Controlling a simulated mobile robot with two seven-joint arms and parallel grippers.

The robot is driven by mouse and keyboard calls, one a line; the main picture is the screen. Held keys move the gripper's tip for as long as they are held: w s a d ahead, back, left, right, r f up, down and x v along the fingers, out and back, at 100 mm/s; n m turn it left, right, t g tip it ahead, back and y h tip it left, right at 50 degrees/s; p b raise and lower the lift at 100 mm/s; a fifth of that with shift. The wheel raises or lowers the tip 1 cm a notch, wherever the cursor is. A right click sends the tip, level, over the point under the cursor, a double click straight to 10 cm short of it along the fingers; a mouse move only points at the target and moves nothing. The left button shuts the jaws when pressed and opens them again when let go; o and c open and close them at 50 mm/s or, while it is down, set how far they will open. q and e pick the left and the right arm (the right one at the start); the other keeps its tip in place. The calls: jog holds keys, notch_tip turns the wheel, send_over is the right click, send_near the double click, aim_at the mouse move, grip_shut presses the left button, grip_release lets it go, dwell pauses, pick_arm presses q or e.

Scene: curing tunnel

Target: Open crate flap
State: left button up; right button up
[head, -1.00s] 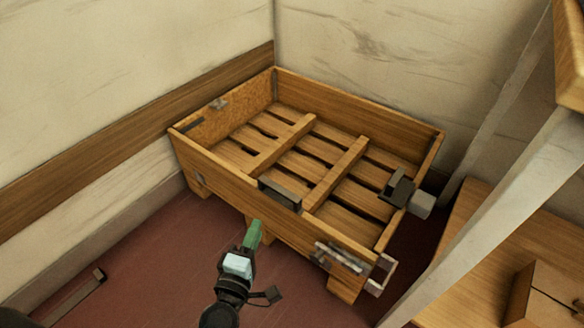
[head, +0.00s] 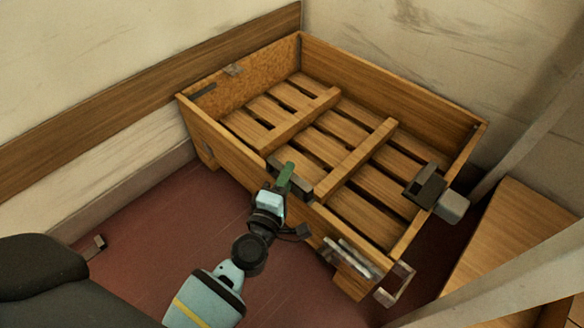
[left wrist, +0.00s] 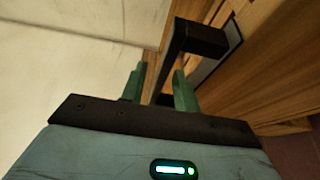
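The wooden crate (head: 245,165) has a slatted floor and stands in the corner. A dark handle (head: 303,187) sits on its near side wall, partly covered by my left gripper (head: 287,172) in the head view. The handle (left wrist: 195,38) also shows in the left wrist view as a black bracket on a grey plate. My left gripper (left wrist: 160,86) is open there, with its green fingers on either side of the handle's bar. I cannot tell whether they touch it. The near wall stands upright. My right gripper is not in view.
A metal latch (head: 352,258) is at the near right corner of the crate. A dark bracket with a grey block (head: 430,188) sits on the right wall. Pale walls close off the back and left. A pale post (head: 510,270) stands at right.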

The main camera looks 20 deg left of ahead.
pick_arm(q)
jog(key=shift+w, duration=1.1)
jog(key=shift+w+b, duration=0.35)
jog(key=shift+w, duration=0.05)
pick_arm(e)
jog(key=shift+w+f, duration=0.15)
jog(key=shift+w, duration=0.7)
pick_arm(q)
grip_shut()
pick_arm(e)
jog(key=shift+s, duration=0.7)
